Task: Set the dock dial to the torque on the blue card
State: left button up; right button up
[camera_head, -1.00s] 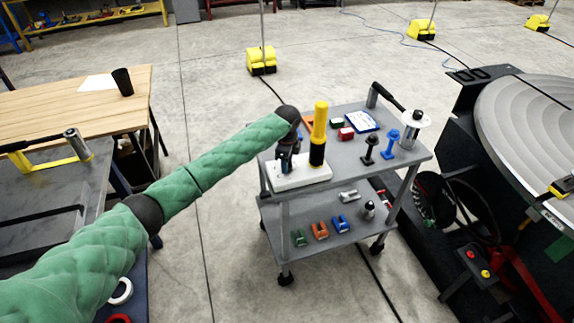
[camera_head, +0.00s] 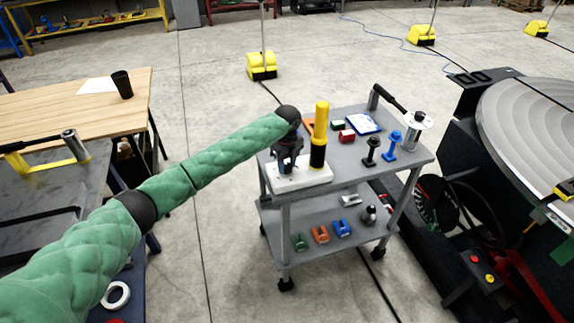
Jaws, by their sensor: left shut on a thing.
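The dock is a white block (camera_head: 300,182) on the front left of the grey cart's top shelf. A yellow and black cylindrical tool (camera_head: 319,135) stands upright at the dock. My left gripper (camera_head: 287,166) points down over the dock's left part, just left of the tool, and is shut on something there. The dial is hidden by the gripper, so I cannot read it. A blue-edged white card (camera_head: 363,122) lies at the back of the top shelf; its writing is too small to read. My right gripper is not in view.
The grey cart (camera_head: 348,160) also carries black and blue bolts (camera_head: 391,144), a red block (camera_head: 346,135) and a handled metal tool (camera_head: 416,132). Coloured clips (camera_head: 320,234) lie on its lower shelf. A large round positioner table (camera_head: 540,130) stands close on the right.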

pick_arm(q)
jog(key=shift+r, duration=0.15)
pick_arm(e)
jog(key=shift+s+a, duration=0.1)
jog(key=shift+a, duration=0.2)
